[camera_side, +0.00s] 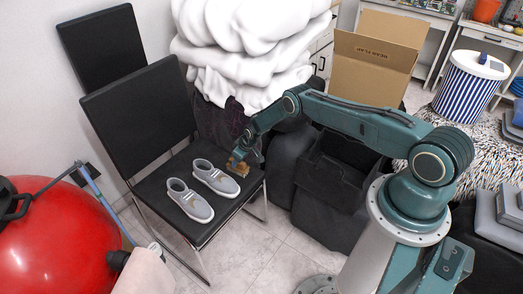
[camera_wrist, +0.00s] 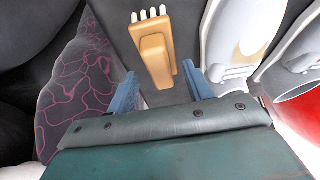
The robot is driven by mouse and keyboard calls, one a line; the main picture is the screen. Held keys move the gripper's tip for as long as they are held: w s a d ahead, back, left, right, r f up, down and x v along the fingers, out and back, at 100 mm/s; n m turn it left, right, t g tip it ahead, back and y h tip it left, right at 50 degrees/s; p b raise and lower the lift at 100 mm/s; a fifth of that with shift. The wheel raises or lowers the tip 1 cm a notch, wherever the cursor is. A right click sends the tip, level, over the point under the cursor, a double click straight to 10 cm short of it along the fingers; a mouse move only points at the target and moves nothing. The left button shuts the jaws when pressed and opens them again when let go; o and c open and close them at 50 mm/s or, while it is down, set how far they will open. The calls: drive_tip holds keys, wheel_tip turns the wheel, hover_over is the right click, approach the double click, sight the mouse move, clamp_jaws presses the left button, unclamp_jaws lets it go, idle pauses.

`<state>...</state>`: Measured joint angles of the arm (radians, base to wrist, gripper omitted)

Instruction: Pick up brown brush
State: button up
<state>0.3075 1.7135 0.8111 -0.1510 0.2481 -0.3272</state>
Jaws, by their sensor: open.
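The brown brush (camera_wrist: 156,58) lies on the black chair seat, its white bristle tufts pointing away at the top of the wrist view. In the side view the brush (camera_side: 237,166) sits near the seat's back right corner, partly hidden by my gripper. My gripper (camera_wrist: 162,82) is open, with its two blue fingers on either side of the brush's near end. In the side view my gripper (camera_side: 245,155) is low over the brush. I cannot tell whether the fingers touch it.
A pair of grey shoes (camera_side: 202,190) stands on the chair seat (camera_side: 165,187) just left of the brush. The chair backrest (camera_side: 140,118) rises behind. White bedding (camera_side: 250,45) is piled behind my gripper.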

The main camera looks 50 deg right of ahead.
drive_tip(key=shift+w+f, duration=0.2)
drive_tip(key=shift+f, duration=0.45)
drive_tip(key=c, duration=1.1)
drive_tip(key=shift+r, duration=0.2)
wheel_tip(320, 180, up, 20)
drive_tip(key=shift+f, duration=0.2)
idle(0.3)
idle(0.4)
